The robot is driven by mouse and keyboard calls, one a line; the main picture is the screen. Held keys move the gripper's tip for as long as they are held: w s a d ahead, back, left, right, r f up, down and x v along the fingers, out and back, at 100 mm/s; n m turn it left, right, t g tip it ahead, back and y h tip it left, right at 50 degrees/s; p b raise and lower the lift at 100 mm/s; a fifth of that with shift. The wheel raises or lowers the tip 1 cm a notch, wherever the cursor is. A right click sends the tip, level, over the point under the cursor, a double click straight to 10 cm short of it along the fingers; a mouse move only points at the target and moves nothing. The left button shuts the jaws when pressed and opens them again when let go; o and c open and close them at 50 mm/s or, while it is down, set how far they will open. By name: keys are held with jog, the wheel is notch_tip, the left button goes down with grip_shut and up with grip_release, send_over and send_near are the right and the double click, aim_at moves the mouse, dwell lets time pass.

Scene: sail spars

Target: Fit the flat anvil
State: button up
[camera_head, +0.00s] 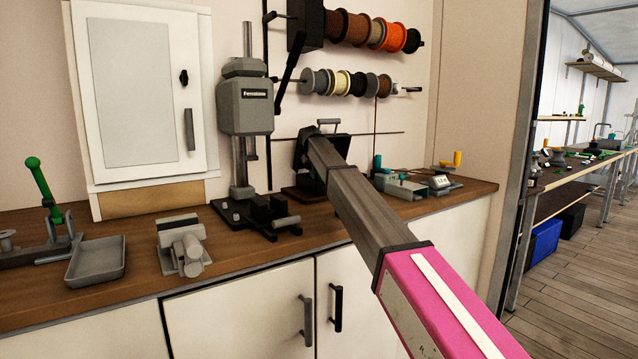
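I cannot single out a flat anvil in this view. A grey bench machine (245,105) with a dark name label stands on an upright column. Its dark base (250,212) carries black blocks and a grey cylinder. A hand press with a green lever (42,182) stands at the far left. A grey shallow tray (96,262) sits beside it. A grey block with a cylindrical part (184,250) stands between the tray and the machine. I cannot make out gripper fingers anywhere.
A long dark and pink square beam (362,208) crosses from the lower right towards a dark stand (305,175); I cannot tell whether it is mine. Small devices (400,185) stand at the right of the wooden counter (130,225). Spools (345,82) hang on the wall.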

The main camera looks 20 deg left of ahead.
jog(key=shift+r, duration=2.15)
